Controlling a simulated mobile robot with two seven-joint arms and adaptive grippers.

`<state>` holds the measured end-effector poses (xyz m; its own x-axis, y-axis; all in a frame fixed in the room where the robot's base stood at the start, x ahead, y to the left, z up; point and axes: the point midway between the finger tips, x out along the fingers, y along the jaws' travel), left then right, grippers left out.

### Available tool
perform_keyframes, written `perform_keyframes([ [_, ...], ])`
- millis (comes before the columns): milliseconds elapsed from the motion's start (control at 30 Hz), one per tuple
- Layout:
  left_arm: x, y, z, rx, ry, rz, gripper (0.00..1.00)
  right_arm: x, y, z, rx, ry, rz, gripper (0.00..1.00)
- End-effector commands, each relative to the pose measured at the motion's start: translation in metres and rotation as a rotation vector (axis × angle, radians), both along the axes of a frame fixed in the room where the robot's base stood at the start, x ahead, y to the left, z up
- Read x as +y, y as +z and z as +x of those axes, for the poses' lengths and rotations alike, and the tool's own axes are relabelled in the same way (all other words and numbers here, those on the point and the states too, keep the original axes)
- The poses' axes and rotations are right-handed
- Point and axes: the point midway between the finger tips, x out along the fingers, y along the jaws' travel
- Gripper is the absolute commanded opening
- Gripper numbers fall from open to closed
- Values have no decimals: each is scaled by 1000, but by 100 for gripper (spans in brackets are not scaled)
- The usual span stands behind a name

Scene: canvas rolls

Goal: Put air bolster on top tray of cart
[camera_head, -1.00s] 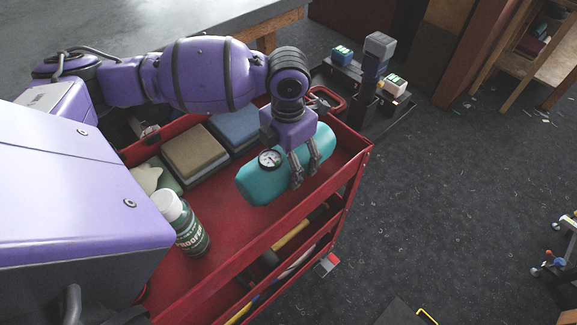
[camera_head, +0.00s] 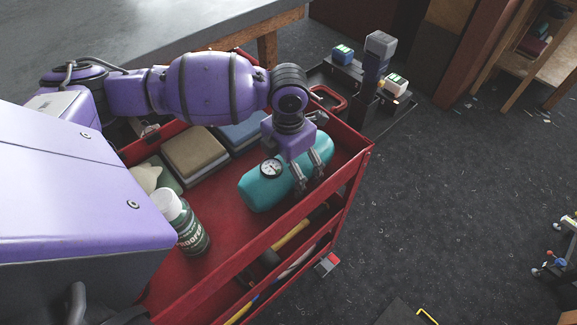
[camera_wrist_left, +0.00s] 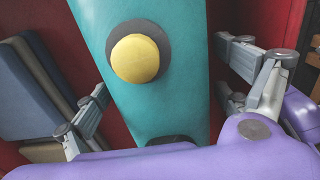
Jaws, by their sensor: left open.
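The air bolster (camera_head: 263,190) is a teal cylinder with a round pressure gauge (camera_head: 271,168). It lies on the right part of the red cart's top tray (camera_head: 225,215). My left gripper (camera_head: 308,185) comes down over it from above, with its fingers at the bolster's near side. In the left wrist view the bolster (camera_wrist_left: 165,95) fills the middle, with a yellow knob (camera_wrist_left: 135,58) facing the camera. The fingers there stand open on either side of it, with gaps showing. My right gripper is not in view.
A dark green bottle (camera_head: 190,232) with a white cap stands at the tray's near left. Tan pads (camera_head: 195,150) and a blue pad lie along the tray's far side. The grey table (camera_head: 130,25) is behind. Dark floor lies right.

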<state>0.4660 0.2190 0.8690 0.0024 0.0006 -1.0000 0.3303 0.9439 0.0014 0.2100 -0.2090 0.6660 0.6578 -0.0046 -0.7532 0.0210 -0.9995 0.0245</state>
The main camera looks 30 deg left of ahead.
Motion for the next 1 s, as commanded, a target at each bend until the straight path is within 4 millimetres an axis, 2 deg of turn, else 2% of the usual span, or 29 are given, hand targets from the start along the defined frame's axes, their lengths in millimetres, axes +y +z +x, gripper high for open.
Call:
perform_keyframes([
  [167, 0, 4, 0, -1, 0, 1, 93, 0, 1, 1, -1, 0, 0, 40],
  [267, 0, 16, 1, -3, 0, 1, 93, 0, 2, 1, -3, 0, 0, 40],
  [700, 0, 104, 1, -3, 0, 0, 93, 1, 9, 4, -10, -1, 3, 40],
  [833, 0, 118, 0, -1, 0, 0, 93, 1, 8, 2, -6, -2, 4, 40],
  [1000, 0, 123, 0, 0, 0, -1, 93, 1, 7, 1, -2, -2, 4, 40],
])
